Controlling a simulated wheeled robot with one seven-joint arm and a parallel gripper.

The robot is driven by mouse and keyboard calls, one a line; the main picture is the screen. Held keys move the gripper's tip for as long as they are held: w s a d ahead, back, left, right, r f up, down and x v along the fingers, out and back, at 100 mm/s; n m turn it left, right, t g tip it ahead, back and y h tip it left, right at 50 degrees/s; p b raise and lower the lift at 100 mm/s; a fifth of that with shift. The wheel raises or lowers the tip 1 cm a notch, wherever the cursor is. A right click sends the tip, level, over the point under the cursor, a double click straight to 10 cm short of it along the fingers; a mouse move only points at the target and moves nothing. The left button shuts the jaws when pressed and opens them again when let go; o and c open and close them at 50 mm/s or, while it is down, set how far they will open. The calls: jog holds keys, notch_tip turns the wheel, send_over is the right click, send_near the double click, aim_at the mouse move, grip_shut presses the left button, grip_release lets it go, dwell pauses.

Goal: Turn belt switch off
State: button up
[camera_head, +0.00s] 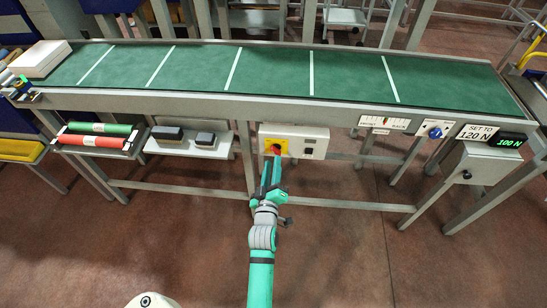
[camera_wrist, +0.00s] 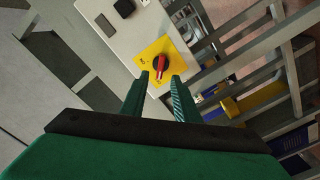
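The belt switch is a red rotary knob (camera_wrist: 161,64) on a yellow plate (camera_wrist: 174,50), mounted on a pale control box (camera_head: 310,133) under the conveyor's front edge. In the head view the yellow plate (camera_head: 282,143) shows just beyond my gripper, and the red knob is partly covered by it. My gripper (camera_wrist: 161,80) is open, with one green finger to each side of the knob's near end in the wrist view. I cannot tell whether the fingers touch the knob. The green belt (camera_head: 270,70) carries white cross lines.
A shelf with green and red rollers (camera_head: 92,141) and a shelf with dark blocks (camera_head: 205,139) hang left of the box. A scale plate (camera_head: 385,122), a blue knob (camera_head: 435,132) and a display (camera_head: 508,142) are to the right. The floor in front is clear.

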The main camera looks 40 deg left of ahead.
jog(key=shift+v, duration=2.7)
jog(key=s+d+f+m+h, duration=0.2)
jog(key=s+d+m+h, duration=0.15)
jog(key=s+d, duration=0.5)
jog(key=s+d+f+m+h, duration=0.2)
jog(key=s+d+m, duration=0.3)
jog(key=d, duration=0.7)
jog(key=s+d+r+m+h, duration=0.2)
jog(key=s+d+r+m, duration=0.1)
jog(key=s+d, duration=0.2)
jog(key=s+d+r+m+h, duration=0.2)
jog(key=s+d, duration=0.4)
jog(key=s, duration=0.3)
jog(key=shift+s+r+m, duration=0.15)
jog(key=shift+r+m, duration=0.5)
jog(key=shift+m, duration=0.3)
jog(key=shift+d, duration=0.1)
